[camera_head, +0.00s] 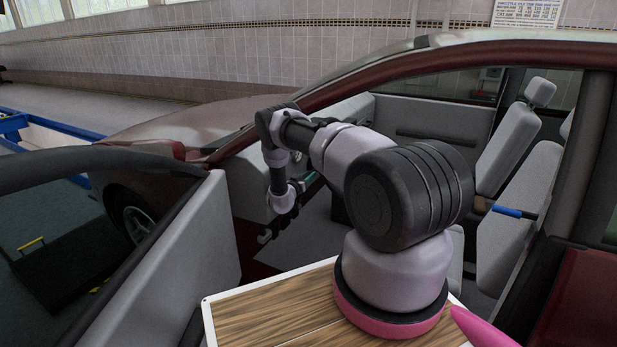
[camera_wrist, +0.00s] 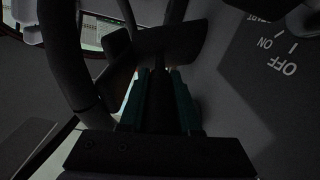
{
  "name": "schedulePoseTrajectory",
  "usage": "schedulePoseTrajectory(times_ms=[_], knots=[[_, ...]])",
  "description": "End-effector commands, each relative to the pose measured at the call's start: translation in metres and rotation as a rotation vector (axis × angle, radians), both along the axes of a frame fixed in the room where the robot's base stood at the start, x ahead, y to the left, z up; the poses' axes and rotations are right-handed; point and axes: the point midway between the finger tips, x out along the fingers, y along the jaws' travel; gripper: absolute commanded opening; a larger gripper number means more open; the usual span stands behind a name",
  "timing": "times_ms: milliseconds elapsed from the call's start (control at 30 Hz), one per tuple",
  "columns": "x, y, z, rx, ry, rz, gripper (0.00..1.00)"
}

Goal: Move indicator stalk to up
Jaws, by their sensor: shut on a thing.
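In the wrist view, a dark stalk (camera_wrist: 159,84) runs between the two teal fingers of my gripper (camera_wrist: 160,98), which is shut on it. I take this to be the indicator stalk; the picture is very dark and its exact tilt cannot be told. The dark steering wheel (camera_wrist: 67,65) curves along the left, beside my gripper. In the head view my arm reaches through the open doorway into the car, and a teal bit of my gripper (camera_head: 309,178) shows near the dashboard. The stalk is hidden there.
An ignition panel (camera_wrist: 272,60) marked OFF, ON and START lies to the right in the wrist view. The open car door (camera_head: 190,235) stands left of my arm, and pale seats (camera_head: 510,150) stand to the right. A wooden-topped surface (camera_head: 275,318) lies below.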

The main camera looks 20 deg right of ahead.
Motion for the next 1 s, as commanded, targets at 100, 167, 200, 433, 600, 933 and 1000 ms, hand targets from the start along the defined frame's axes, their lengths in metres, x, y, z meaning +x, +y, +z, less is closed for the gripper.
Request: schedulePoseTrajectory(times_ms=[100,167,200,433,600,933,1000], knots=[[0.000,0.001,0.000,0.000,0.000,0.001,0.00],[0.000,0.001,0.000,0.000,0.000,0.001,0.00],[0.000,0.001,0.000,0.000,0.000,0.001,0.00],[0.000,0.001,0.000,0.000,0.000,0.001,0.00],[0.000,0.001,-0.001,-0.001,0.000,0.001,0.00],[-0.008,-0.009,-0.026,-0.114,-0.084,0.065,0.00],[-0.009,-0.011,-0.030,-0.136,-0.101,0.078,0.00]])
